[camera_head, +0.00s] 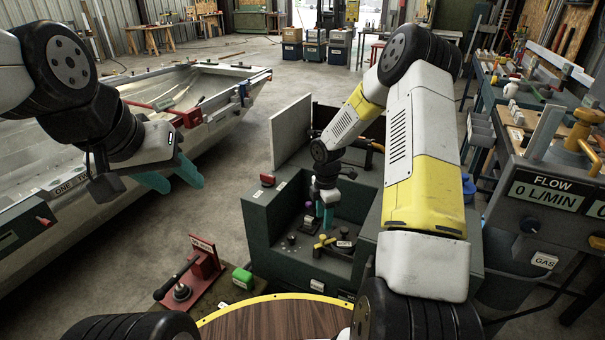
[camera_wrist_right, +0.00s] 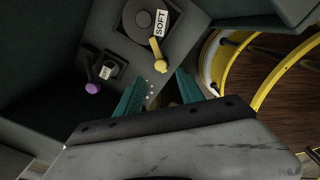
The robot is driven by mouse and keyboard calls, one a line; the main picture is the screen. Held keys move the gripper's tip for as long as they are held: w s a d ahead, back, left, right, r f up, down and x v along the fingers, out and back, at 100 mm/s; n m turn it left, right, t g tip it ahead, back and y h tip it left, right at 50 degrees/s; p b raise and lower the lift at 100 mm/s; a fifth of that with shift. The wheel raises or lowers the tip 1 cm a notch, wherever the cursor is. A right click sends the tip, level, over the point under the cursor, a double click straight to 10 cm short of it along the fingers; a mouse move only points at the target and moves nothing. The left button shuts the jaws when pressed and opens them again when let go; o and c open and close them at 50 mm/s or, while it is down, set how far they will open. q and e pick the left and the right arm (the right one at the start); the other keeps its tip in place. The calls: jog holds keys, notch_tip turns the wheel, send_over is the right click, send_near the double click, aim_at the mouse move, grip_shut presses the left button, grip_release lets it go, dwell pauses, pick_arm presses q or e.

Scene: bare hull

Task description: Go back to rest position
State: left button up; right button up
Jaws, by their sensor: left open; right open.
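My left gripper (camera_head: 172,179) is at the left in the head view, over the side of the grey boat hull. Its teal fingers are spread and nothing is between them. My right gripper (camera_head: 324,217) reaches down into the recess of a dark green machine (camera_head: 259,226) in the middle. In the right wrist view its two teal fingers (camera_wrist_right: 160,95) are apart with nothing held between them. A yellow lever on a round dial labelled SOFT (camera_wrist_right: 158,50) lies just beyond the fingertips; I cannot tell whether they touch it. A purple knob (camera_wrist_right: 92,88) is left of the fingers.
The boat hull (camera_head: 215,70) fills the left side. A red stand (camera_head: 195,272) and a green block (camera_head: 242,278) are at the front, near a round wooden top with a yellow rim (camera_head: 270,318). A flow panel (camera_head: 545,190) and a cluttered bench are on the right. Open floor lies behind.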

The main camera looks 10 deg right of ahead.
jog(key=s+r+m+t, duration=0.2)
jog(key=s+r+m, duration=0.3)
jog(key=r, duration=0.7)
jog(key=s+r+m+t, duration=0.1)
jog(key=s+r+m, duration=0.35)
jog(key=r, duration=0.85)
jog(key=s+a+r+m+t+y, duration=0.1)
jog(key=s+r+m, duration=0.4)
jog(key=s, duration=0.3)
jog(key=s+a+r+m+t+y, duration=0.1)
jog(key=s+r+m+t, duration=0.1)
jog(key=s+r+m, duration=0.3)
jog(key=s, duration=0.3)
jog(key=shift+s+a, duration=0.3)
jog(key=shift+s, duration=0.1)
jog(key=shift+c, duration=0.9)
jog(key=shift+d, duration=0.15)
